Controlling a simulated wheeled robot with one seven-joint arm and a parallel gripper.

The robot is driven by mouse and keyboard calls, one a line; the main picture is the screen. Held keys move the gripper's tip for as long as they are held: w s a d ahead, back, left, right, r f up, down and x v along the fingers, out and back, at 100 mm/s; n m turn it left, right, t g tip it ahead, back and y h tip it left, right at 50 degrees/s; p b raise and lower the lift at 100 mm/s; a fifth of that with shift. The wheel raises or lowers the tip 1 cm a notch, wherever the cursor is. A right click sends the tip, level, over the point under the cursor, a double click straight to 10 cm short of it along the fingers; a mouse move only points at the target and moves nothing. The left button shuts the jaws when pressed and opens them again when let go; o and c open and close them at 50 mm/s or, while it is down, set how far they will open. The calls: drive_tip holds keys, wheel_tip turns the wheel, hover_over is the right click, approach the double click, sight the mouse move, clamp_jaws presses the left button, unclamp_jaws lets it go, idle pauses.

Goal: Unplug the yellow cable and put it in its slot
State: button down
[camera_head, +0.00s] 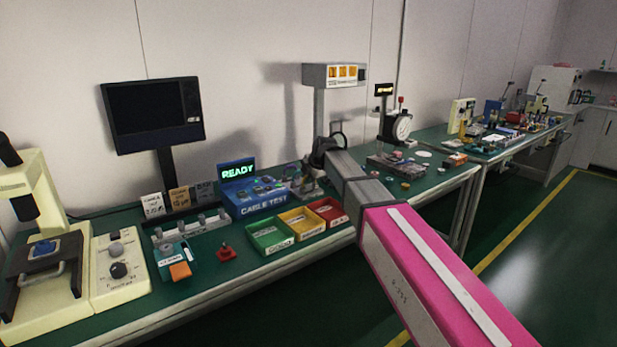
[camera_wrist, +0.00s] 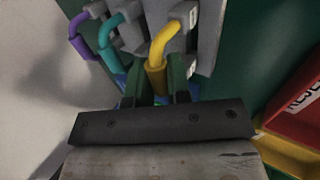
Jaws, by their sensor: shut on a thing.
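In the wrist view the yellow cable (camera_wrist: 160,44) bends in a hook from a pale end piece at the upper right down to a thicker yellow end. My gripper (camera_wrist: 160,84) is shut on that lower end, which sits between its two green fingers. A purple cable (camera_wrist: 80,36) and a teal cable (camera_wrist: 108,38) hang side by side to the left, by grey blocks (camera_wrist: 208,40). In the head view the blue cable test box (camera_head: 262,203) shows READY on its screen. My arm hides most of the gripper there. I cannot tell whether the yellow end is seated in a socket.
Green (camera_head: 271,250), yellow (camera_head: 300,234) and red (camera_head: 330,224) trays stand in front of the test box. A red-knobbed piece (camera_head: 227,253) and a teal device (camera_head: 172,262) lie left of them. A dial gauge stand (camera_head: 401,128) is to the right.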

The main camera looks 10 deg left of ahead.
drive_tip(key=shift+f, duration=0.1)
drive_tip(key=c, duration=1)
unclamp_jaws()
drive_tip(key=v, duration=1)
drive_tip(key=shift+s+d+r, duration=0.1)
drive_tip(key=shift+s+r, duration=0.05)
drive_tip(key=shift+r, duration=0.2)
